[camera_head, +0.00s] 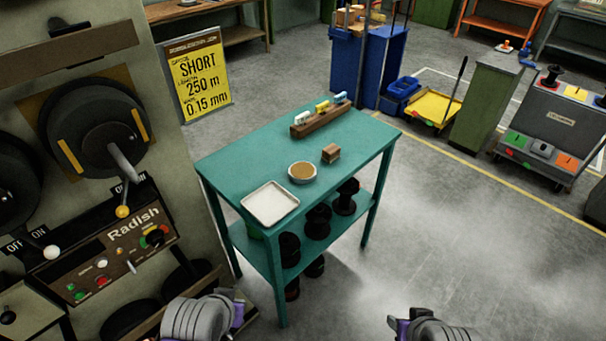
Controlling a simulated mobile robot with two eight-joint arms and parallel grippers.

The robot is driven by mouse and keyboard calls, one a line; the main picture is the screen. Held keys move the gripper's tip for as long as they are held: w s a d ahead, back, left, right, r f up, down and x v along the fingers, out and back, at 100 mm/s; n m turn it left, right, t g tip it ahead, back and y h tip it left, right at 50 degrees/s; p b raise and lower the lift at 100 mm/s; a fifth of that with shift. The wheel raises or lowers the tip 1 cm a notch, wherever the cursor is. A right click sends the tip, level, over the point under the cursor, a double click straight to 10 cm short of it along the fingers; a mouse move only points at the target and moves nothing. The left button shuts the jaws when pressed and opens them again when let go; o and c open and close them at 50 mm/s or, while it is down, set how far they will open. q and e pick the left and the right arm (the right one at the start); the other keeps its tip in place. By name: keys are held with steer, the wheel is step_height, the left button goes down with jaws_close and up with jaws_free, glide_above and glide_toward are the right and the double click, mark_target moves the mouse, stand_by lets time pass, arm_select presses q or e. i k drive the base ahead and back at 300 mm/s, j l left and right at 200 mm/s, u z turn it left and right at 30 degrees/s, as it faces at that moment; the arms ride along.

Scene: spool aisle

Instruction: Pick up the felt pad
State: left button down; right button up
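I cannot pick out the felt pad for certain. On the teal table (235,165) lie a small brown block (331,153) and a round bowl (302,172) with a flat tan surface inside; either could be or hold it. A white tray (270,204) is at the table's near left corner. My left gripper (203,317) and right gripper (428,328) show only in part at the bottom edge, grey with purple parts. Both are apart from the table and its objects. Their fingertips are not clearly visible.
A wooden rack (321,121) with several small coloured items stands at the table's back. Black spools (318,221) fill the lower shelf. A machine panel (110,255) stands close on the left. A yellow sign (201,80) is behind. The floor right of the table is clear.

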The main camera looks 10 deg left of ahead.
mark_target(331, 153)
steer(key=l+u, duration=0.1)
steer(key=u, duration=0.9)
steer(key=i+l+u, duration=0.15)
steer(key=l+u, duration=0.9)
steer(key=l, duration=0.65)
steer(key=k+l+u, duration=0.1)
steer(key=l, duration=0.65)
